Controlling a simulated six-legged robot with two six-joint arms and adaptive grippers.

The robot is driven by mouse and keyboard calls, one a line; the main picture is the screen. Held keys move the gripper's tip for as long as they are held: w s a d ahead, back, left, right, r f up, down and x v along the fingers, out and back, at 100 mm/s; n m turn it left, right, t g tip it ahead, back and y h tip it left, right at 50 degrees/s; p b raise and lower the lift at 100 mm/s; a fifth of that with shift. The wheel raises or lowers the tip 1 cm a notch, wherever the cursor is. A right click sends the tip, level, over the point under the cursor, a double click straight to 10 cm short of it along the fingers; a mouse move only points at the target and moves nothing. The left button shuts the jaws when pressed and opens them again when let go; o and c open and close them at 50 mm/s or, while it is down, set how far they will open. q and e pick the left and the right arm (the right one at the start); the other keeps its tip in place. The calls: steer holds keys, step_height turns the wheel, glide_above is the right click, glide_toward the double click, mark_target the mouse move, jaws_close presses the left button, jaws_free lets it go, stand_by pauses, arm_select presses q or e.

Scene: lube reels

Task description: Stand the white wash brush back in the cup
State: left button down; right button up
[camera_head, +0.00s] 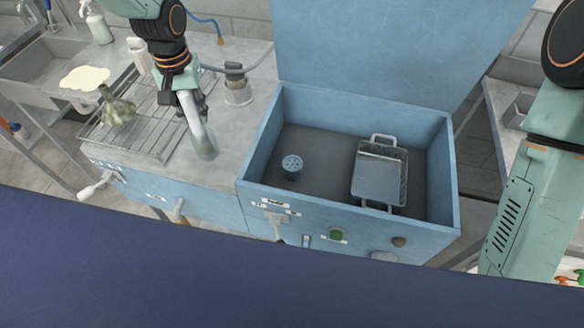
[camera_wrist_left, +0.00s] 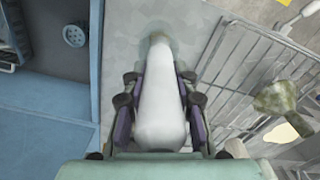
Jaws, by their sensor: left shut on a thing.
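My left gripper (camera_head: 193,108) is shut on the white wash brush (camera_head: 198,130), which points down towards the grey counter beside the blue tub. In the left wrist view the brush (camera_wrist_left: 160,98) lies between the two fingers of the gripper (camera_wrist_left: 157,100). Its far end meets a faint, see-through greenish cup (camera_wrist_left: 160,36) on the counter. The cup also shows in the head view (camera_head: 206,152), around or just under the brush's lower end; I cannot tell how deep the brush sits. My right gripper is out of view.
The blue open tub (camera_head: 346,103) to the right holds a wire basket (camera_head: 380,172) and a round perforated strainer (camera_head: 292,166). A grey-based fitting (camera_head: 237,92) stands behind the cup.

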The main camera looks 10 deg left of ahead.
arm_select(q)
steer(key=shift+d+f, duration=0.1)
steer(key=shift+f, duration=0.2)
steer(key=c, duration=1.1)
jaws_free()
steer(key=shift+o, duration=0.6)
step_height(320, 180, up, 12)
steer(key=shift+r, duration=0.1)
